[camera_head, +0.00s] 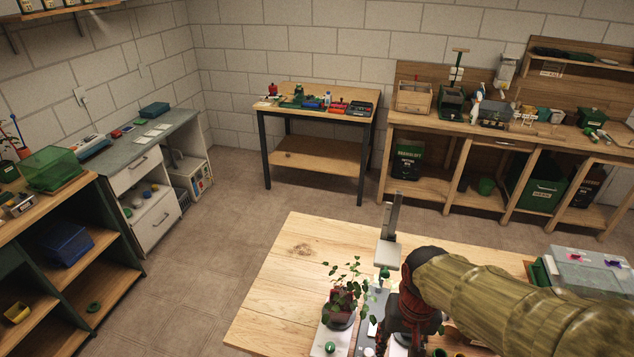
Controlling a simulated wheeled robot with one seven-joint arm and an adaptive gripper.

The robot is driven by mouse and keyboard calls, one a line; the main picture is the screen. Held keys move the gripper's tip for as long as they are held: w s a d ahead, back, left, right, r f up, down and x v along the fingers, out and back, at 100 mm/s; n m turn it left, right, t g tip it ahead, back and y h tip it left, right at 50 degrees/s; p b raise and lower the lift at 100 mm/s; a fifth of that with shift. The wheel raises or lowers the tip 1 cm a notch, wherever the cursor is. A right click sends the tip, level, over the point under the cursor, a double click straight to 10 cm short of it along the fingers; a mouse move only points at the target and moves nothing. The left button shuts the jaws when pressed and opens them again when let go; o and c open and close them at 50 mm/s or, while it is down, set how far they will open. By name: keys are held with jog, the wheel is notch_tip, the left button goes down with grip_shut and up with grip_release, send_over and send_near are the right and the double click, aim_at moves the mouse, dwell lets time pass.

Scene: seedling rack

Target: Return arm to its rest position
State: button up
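My arm, in a khaki sleeve, reaches in from the lower right over the wooden table (290,262). My gripper (392,338), dark with red parts, is at its end near the table's front middle. Its fingers are small and dark against the things below, so I cannot tell whether they are open or shut, or hold anything. A leafy potted plant (343,302) stands just left of the gripper, on a white base (332,341). A grey upright post (391,225) rises behind the gripper.
A grey-lidded box (590,272) sits at the table's right. The table's left part is bare, with open floor (205,265) beyond. A shelf unit (98,232) stands at left, a small tool table (277,104) at the back and a long workbench (425,120) at back right.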

jog(key=s+d+r+n+t+b, duration=0.1)
jog(key=s+r+t+b, duration=0.3)
jog(key=r, duration=0.6)
jog(key=shift+s+d+r+n+t, duration=0.15)
jog(key=shift+s+d+n+t, duration=0.15)
jog(key=shift+s+d+t, duration=0.25)
jog(key=shift+a, duration=0.1)
